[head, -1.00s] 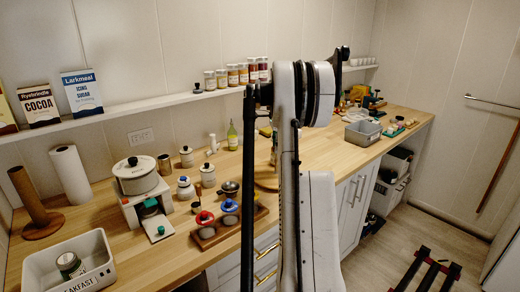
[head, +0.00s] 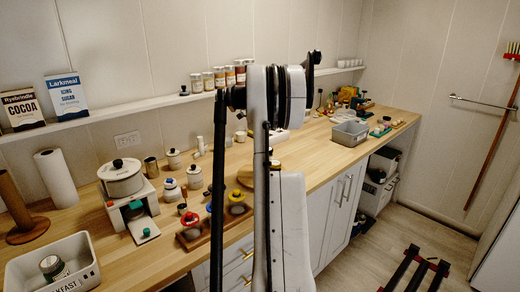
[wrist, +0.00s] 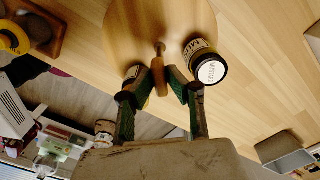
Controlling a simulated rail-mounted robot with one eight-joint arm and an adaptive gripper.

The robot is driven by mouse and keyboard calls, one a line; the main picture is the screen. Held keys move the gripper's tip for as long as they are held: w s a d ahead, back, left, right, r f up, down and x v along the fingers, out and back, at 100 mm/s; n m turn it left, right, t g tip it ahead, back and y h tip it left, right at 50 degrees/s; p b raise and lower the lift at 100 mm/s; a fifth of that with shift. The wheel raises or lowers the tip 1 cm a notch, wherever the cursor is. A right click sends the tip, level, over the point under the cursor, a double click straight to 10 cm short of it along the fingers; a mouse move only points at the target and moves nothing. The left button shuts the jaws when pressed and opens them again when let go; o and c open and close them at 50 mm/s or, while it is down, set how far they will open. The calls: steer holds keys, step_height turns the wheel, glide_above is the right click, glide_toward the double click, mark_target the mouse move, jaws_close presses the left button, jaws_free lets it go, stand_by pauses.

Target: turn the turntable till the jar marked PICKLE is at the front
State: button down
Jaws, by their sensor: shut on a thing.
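In the wrist view, the turntable (wrist: 128,25) is a round, pale wooden disc on the wooden counter. My gripper (wrist: 159,76) has its two green-padded fingers closed around a small wooden peg (wrist: 158,86) at the disc. A dark jar (wrist: 207,64) with a pale round top stands right beside the fingers; the writing on it is too small to read surely. Another jar (wrist: 133,71) is partly hidden behind the left finger. I cannot tell which jar is marked PICKLE. In the head view, my arm hides the gripper and most of the turntable.
Pots with red (head: 189,219) and yellow (head: 237,195) tops stand on a wooden rack left of my arm. A white cooker (head: 121,178) and a white bin (head: 88,262) are farther left. A grey tub (head: 350,134) stands right; some counter between is clear.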

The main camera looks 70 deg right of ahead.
steer(key=c, duration=1.7)
jaws_free()
step_height(320, 180, up, 12)
